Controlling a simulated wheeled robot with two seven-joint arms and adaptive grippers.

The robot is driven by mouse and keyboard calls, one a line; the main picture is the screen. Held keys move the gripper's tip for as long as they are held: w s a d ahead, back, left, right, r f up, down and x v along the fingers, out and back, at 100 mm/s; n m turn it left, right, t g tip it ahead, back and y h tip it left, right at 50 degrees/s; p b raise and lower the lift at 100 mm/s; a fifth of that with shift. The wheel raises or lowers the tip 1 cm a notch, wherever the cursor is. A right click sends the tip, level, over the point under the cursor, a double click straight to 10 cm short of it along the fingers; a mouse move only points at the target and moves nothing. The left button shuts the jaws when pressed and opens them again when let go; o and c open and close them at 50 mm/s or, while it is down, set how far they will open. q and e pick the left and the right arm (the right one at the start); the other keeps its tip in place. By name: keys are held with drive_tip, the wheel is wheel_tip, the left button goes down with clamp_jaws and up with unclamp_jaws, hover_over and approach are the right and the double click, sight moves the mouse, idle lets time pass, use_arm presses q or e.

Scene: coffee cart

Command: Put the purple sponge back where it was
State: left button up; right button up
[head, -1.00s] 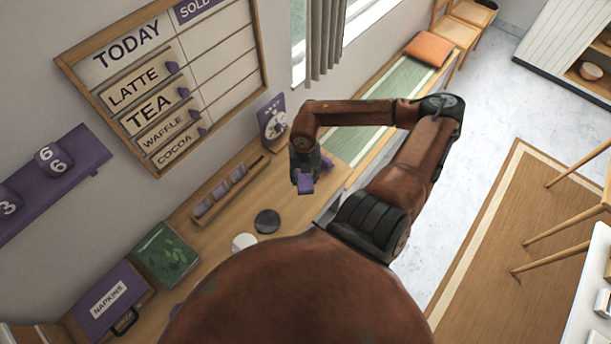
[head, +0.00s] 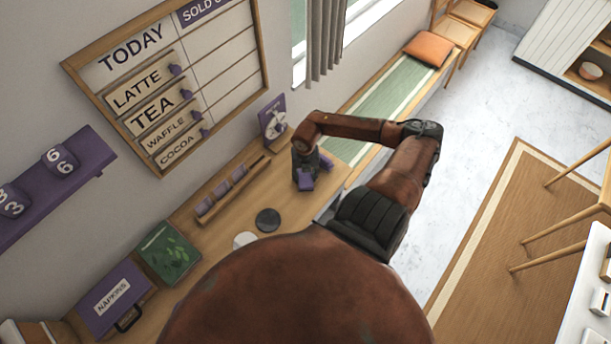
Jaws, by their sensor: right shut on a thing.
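The purple sponge (head: 306,183) is a small block in my right gripper (head: 307,174), over the far right part of the wooden counter (head: 262,192). The gripper is shut on it. The gripper body hides part of the sponge, and I cannot tell whether the sponge touches the counter. My left gripper is not in view.
A purple dial stand (head: 272,117) stands behind the gripper by the wall. A wooden rack with purple parts (head: 232,190) lies left of it. A dark disc (head: 268,220), white disc (head: 245,239), green box (head: 167,254) and napkin box (head: 115,299) are nearer.

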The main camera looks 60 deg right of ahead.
sight(305, 177)
drive_tip(key=o, duration=1)
drive_tip(key=shift+f, duration=0.1)
wheel_tip(305, 177, up, 12)
drive_tip(key=shift+r+b, duration=0.15)
drive_tip(key=shift+b, duration=0.65)
